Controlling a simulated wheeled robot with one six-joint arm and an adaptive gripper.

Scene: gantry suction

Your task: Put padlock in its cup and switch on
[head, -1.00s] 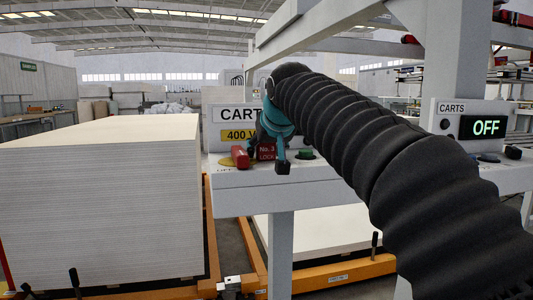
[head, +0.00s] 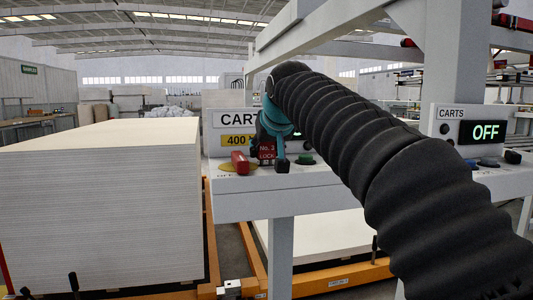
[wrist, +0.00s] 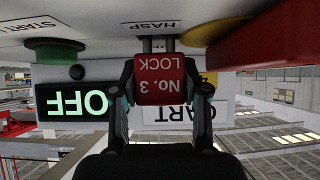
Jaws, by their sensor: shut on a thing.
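My gripper (wrist: 166,92) is shut on the red padlock (wrist: 163,74), which reads "No. 3 LOCK". The red switch handle (head: 240,162) sits on a yellow disc beside the padlock. The wrist view shows the display (wrist: 73,102) reading OFF. I cannot make out a cup.
A green button (wrist: 54,50), by a START label, is on the console's other side from the switch. A second CARTS panel (head: 455,140) at right also reads OFF. A tall stack of white boards (head: 100,215) stands at left. A grey frame post (head: 458,60) rises at right.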

